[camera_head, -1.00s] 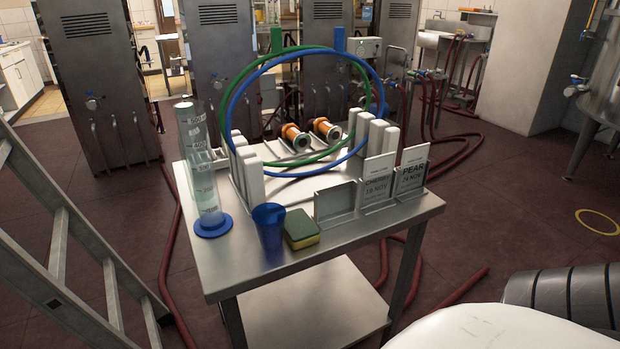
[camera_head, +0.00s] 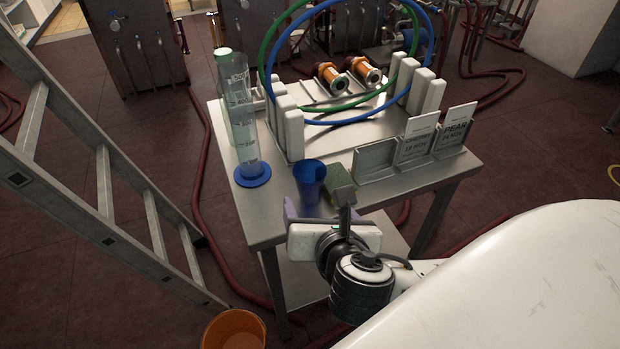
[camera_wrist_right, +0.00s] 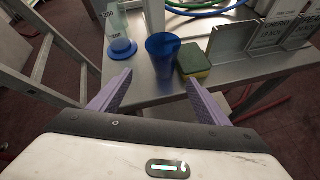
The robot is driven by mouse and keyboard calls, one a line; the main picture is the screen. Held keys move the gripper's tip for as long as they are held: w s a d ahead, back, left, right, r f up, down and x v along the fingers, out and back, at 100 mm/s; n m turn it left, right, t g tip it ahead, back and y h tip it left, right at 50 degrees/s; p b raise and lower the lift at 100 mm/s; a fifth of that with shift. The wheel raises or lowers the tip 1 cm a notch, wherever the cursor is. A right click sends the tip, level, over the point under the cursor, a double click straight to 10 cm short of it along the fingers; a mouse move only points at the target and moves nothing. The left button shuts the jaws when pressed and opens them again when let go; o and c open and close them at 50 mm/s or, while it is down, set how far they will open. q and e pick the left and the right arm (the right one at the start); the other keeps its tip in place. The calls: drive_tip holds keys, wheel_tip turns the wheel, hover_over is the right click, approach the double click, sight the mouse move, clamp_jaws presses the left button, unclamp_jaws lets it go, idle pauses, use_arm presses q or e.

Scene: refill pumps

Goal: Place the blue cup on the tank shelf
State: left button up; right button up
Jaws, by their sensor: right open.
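The blue cup (camera_head: 309,180) stands upright near the front edge of the steel table (camera_head: 262,226), between the measuring cylinder and the sponge. It also shows in the right wrist view (camera_wrist_right: 163,58), ahead of and roughly between the purple fingers. My right gripper (camera_wrist_right: 160,80) is open and empty, its fingers apart and short of the cup. In the head view the right gripper (camera_head: 316,212) is at the table's front edge, just in front of the cup. I cannot pick out the tank shelf in these frames. My left gripper is not in view.
A green and yellow sponge (camera_head: 338,182) sits close to the cup's right. A tall clear cylinder (camera_head: 239,110) with a blue base stands on the left. A label holder (camera_head: 376,160) is on the right.

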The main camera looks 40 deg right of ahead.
sight(307, 172)
drive_tip(key=w+d+f, duration=0.1)
drive_tip(key=w, duration=0.2)
drive_tip(key=w+d+n, duration=0.1)
drive_tip(key=w+d, duration=0.1)
drive_tip(key=w, duration=0.1)
drive_tip(key=w+d+f+n, duration=0.1)
drive_tip(key=w+d, duration=0.1)
drive_tip(key=w, duration=0.1)
drive_tip(key=shift+f+t+h, duration=0.3)
drive_tip(key=c, duration=1.1)
